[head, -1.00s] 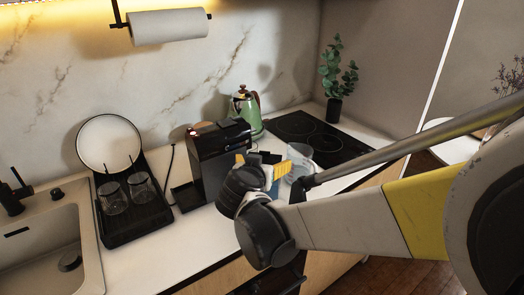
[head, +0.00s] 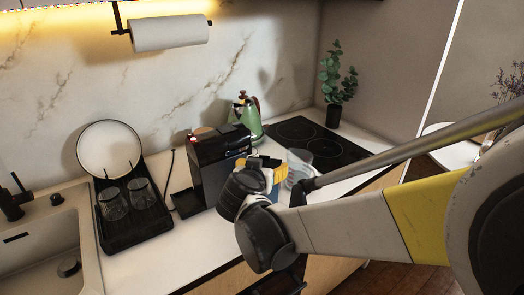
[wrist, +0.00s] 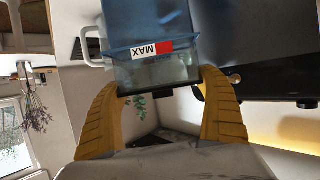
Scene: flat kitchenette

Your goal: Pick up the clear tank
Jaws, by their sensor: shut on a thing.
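The clear tank (wrist: 155,72) is a bluish see-through box with a white and red MAX label. In the wrist view it sits between the two yellow fingers of my gripper (wrist: 160,84), which is shut on it. In the head view my gripper (head: 268,166) is just right of the black coffee machine (head: 212,172). There the tank is mostly hidden behind my wrist and fingers, and I cannot tell whether it is clear of the machine.
A clear round vessel (head: 299,166) stands close to the right of my gripper. The green kettle (head: 250,118) and black cooktop (head: 322,143) are behind. A dish rack (head: 128,213) with glasses and the sink (head: 45,245) are at left. Bare counter lies before the machine.

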